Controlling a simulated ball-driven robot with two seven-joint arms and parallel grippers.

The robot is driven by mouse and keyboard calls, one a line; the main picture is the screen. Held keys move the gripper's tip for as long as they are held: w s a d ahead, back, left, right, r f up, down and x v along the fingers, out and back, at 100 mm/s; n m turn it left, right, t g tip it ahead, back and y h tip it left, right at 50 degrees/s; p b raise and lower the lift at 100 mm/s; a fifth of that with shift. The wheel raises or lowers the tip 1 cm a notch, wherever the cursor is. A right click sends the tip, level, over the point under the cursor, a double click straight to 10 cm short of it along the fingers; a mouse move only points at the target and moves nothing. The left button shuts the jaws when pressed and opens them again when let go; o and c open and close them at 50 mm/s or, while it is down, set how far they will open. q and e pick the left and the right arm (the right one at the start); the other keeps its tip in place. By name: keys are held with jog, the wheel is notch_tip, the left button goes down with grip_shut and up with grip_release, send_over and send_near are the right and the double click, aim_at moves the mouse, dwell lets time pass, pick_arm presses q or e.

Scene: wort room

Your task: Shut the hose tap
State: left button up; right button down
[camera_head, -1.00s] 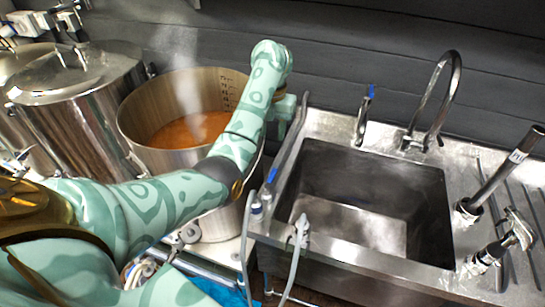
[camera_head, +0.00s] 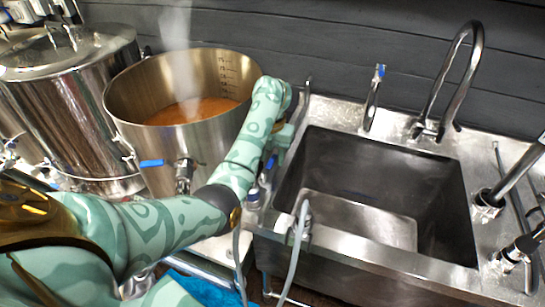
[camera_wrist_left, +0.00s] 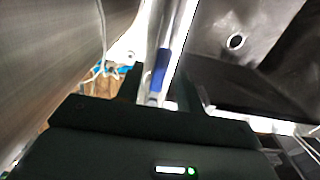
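The hose tap (camera_head: 254,197) stands at the left rim of the sink, with a blue lever (camera_head: 268,165) partly hidden behind my left arm. In the left wrist view the blue lever (camera_wrist_left: 161,68) stands out ahead of my gripper, in line with the gap between its fingers. My left gripper (camera_wrist_left: 165,84) looks open, one dark finger on each side of the gap. In the head view it (camera_head: 278,150) points down over the sink's left edge. I cannot tell whether it touches the lever. My right gripper is not in view.
A steaming pot (camera_head: 185,135) of reddish liquid stands left of my arm, with a blue-levered valve (camera_head: 152,163). The steel sink (camera_head: 440,253) is to the right, with a curved faucet (camera_head: 452,85) behind it. A grey hose (camera_head: 294,258) hangs over its front.

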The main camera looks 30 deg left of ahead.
pick_arm(q)
grip_shut()
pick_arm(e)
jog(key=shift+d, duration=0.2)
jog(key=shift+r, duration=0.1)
